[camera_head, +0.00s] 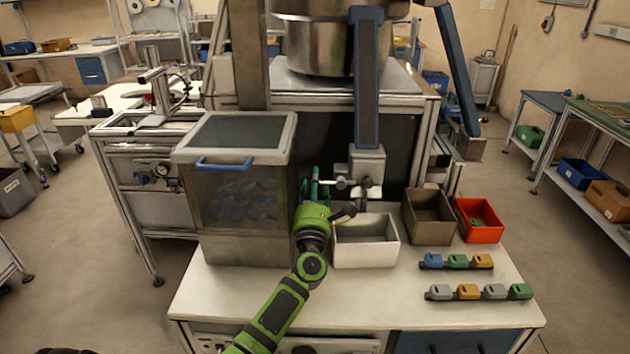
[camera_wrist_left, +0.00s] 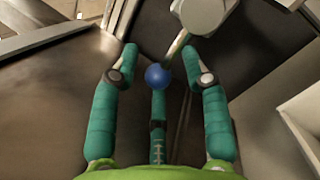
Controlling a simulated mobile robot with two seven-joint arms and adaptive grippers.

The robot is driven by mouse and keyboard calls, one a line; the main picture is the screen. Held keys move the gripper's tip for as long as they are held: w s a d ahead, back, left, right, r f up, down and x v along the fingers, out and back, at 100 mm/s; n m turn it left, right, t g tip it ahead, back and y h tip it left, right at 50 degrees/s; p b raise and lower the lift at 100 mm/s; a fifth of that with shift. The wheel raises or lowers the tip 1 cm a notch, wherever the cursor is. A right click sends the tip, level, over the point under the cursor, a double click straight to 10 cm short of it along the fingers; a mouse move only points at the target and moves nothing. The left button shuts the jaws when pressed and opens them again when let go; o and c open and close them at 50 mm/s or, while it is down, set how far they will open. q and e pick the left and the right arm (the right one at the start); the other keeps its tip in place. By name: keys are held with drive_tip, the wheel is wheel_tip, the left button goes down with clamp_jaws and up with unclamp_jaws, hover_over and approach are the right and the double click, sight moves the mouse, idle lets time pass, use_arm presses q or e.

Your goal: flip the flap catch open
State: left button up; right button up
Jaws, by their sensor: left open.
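A lever with a blue ball knob (camera_wrist_left: 158,76), which looks like the flap catch, runs down from a light grey rounded fitting (camera_wrist_left: 203,14) in the left wrist view. My left gripper (camera_head: 316,183) is open, its teal fingers raised beside the grey block (camera_head: 367,166) at the foot of the blue chute. In the wrist view the gripper (camera_wrist_left: 158,66) has a finger on each side of the knob and a third behind or below it. I cannot tell whether the third finger touches the knob. In the head view the gripper hides the knob. My right gripper is not in view.
A clear-fronted bin (camera_head: 236,190) with a blue handle stands close left of my gripper. A pale open box (camera_head: 366,254) stands below right, then a brown box (camera_head: 428,237) and a red bin (camera_head: 478,236). Rows of coloured pieces (camera_head: 480,292) lie at front right. The table's front left is clear.

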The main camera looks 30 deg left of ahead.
use_arm(q)
drive_tip(key=shift+w+a+r, duration=0.1)
drive_tip(key=shift+w+a, duration=0.05)
drive_tip(key=shift+w, duration=0.05)
drive_tip(key=c, duration=0.7)
clamp_jaws()
drive_tip(key=n+b, duration=0.1)
drive_tip(key=f+n+y+b, duration=0.1)
drive_tip(key=b, duration=0.1)
drive_tip(key=shift+f+n+g+b, duration=0.25)
drive_tip(key=shift+n+g+b, duration=0.05)
drive_tip(key=shift+n+g, duration=0.1)
drive_tip(key=shift+d+n+y+b, duration=0.2)
drive_tip(key=shift+n+y+b, duration=0.2)
drive_tip(key=shift+n, duration=0.2)
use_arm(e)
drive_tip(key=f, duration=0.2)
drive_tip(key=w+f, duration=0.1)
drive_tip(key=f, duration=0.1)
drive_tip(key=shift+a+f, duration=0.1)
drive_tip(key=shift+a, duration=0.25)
